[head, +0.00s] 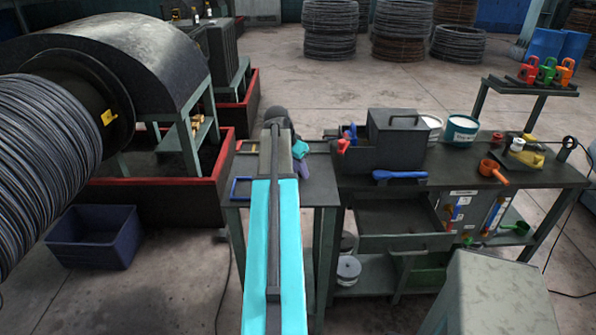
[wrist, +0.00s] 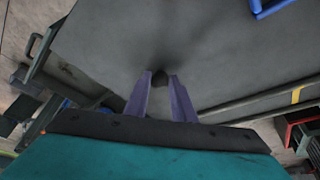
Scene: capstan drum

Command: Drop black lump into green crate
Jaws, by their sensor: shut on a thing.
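My gripper (wrist: 164,82) shows in the wrist view as two purple fingers pointing down at a dark grey tabletop. A small black lump (wrist: 159,76) sits between the fingertips, and the gripper is shut on it. The lump is close above or touching the tabletop; I cannot tell which. In the head view my gripper (head: 302,168) is partly hidden behind my arm, over the small side table (head: 318,190), and the lump is hidden there.
A blue frame-shaped object (head: 241,188) lies at the side table's left edge. The workbench (head: 400,190) to the right carries a grey box (head: 397,135), a blue tool (head: 400,175) and tins. A large cable drum (head: 50,160) and dark blue crate (head: 95,235) stand left.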

